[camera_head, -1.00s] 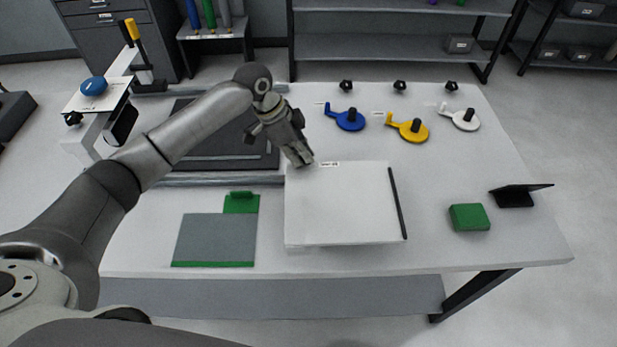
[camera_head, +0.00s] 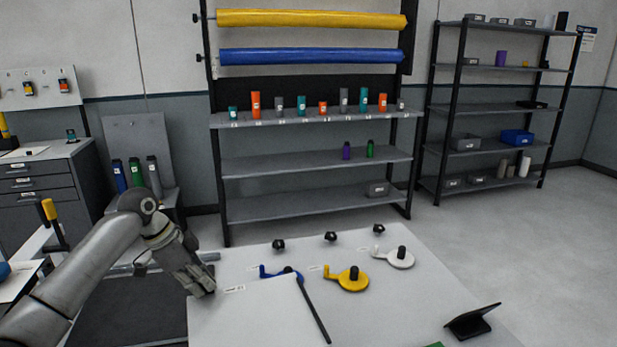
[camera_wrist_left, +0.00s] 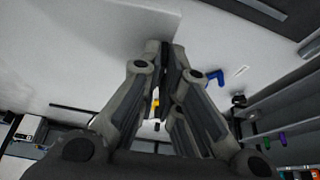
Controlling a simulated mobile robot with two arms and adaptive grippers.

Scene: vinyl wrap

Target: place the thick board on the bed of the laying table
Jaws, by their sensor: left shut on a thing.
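The thick board (camera_head: 250,318) is a flat white panel at the bottom of the head view, with a black strip along its right edge. My left gripper (camera_head: 207,289) is shut on its far left corner. The board's far edge partly covers the blue handled disc behind it, so it looks raised; its near part is out of frame. In the left wrist view the fingers (camera_wrist_left: 165,62) pinch the white board (camera_wrist_left: 105,22). The dark flat bed (camera_head: 125,322) lies left of the board, partly hidden by my arm. My right gripper is not in view.
On the white table are the blue disc (camera_head: 268,272), a yellow disc (camera_head: 352,279), a white disc (camera_head: 400,258) and several black knobs. A black stand (camera_head: 472,321) is at right. A shelf rack (camera_head: 315,160) stands behind. The table's right side is mostly clear.

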